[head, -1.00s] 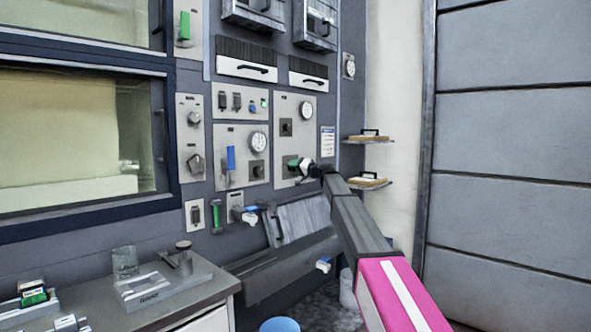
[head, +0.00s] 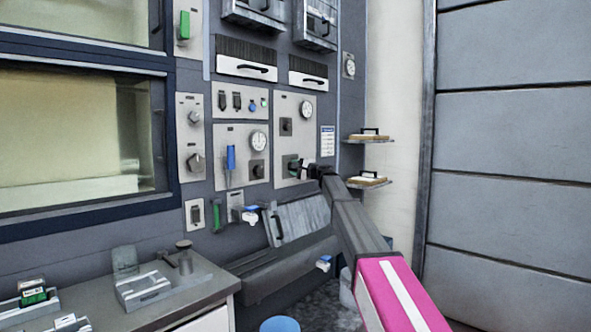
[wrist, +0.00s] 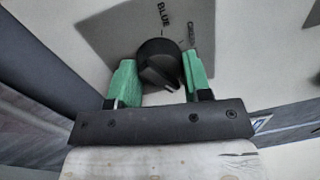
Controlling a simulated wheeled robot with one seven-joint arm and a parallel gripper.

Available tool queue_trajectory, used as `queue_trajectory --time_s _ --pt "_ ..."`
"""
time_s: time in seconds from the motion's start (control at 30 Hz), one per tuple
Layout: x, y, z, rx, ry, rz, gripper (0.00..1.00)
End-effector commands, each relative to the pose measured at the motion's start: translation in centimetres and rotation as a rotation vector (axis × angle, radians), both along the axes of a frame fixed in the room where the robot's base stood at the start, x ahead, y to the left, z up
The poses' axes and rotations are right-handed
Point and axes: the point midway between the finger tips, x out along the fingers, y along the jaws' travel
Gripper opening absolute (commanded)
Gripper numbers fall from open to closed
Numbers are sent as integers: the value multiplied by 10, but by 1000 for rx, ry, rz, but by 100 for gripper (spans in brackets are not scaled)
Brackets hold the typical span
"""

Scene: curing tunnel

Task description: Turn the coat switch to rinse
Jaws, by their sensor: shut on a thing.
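My gripper (head: 297,167) is at the lower part of the right-hand gauge panel (head: 293,104). In the wrist view its two green fingers (wrist: 160,74) are on either side of a round black knob (wrist: 158,62), shut on it. The knob's ridge slants toward the lower right. The plate behind it (wrist: 112,32) is marked "BLUE" above the knob and has a second word, hard to read, to the right. No "coat" or "rinse" label is legible, so I cannot tell whether this is the coat switch. In the head view my gripper mostly hides the knob.
Small shelves (head: 366,183) are to the right. A counter (head: 205,283) stands front left.

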Motion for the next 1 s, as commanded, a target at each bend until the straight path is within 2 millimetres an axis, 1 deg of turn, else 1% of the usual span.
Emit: queue_trajectory --time_s 0.3,0.77,0.8,0.83,0.87,1.0 --pt "0 0 -1 51 68 0 21" --pt "0 0 -1 58 76 -1 21" --pt "0 0 -1 58 76 -1 58" --pt "0 0 -1 58 76 -1 68" --pt "0 0 -1 58 75 -1 70" --pt "0 0 -1 58 75 -1 70"
